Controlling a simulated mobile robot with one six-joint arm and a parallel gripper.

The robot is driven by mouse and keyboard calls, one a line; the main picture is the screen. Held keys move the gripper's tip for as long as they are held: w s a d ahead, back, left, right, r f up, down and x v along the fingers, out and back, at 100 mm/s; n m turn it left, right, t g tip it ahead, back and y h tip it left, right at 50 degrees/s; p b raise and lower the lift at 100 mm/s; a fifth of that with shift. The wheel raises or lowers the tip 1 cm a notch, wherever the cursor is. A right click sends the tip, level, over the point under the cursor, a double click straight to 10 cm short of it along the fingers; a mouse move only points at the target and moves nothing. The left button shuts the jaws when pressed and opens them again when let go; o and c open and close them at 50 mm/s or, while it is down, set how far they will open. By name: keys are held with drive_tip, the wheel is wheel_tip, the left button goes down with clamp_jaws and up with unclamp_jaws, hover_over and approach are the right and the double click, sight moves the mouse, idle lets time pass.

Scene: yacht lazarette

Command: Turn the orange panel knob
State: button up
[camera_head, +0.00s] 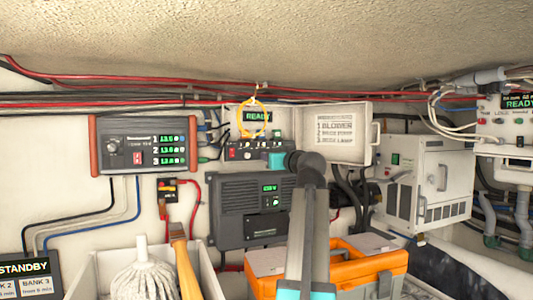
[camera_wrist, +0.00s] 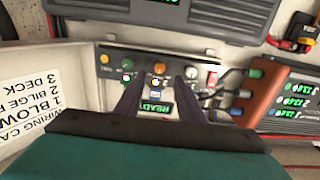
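The orange panel knob (camera_wrist: 159,68) shows in the wrist view on a dark control panel (camera_wrist: 200,66), between my two fingertips and a little beyond them. My gripper (camera_wrist: 159,84) is open, one finger on each side of the knob; I cannot tell whether either touches it. In the head view the panel (camera_head: 246,153) sits in an open wall box, with my gripper (camera_head: 276,158) in front of its right part. There the orange knob is hidden behind my gripper and arm.
The box's open door (camera_head: 338,133) stands to the right. A yellow-orange ring (camera_head: 253,118) hangs before the box's READY display. An orange toolbox (camera_head: 360,262) is below.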

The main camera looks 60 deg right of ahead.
drive_tip(key=shift+p+x, duration=0.85)
drive_tip(key=shift+x, duration=2.05)
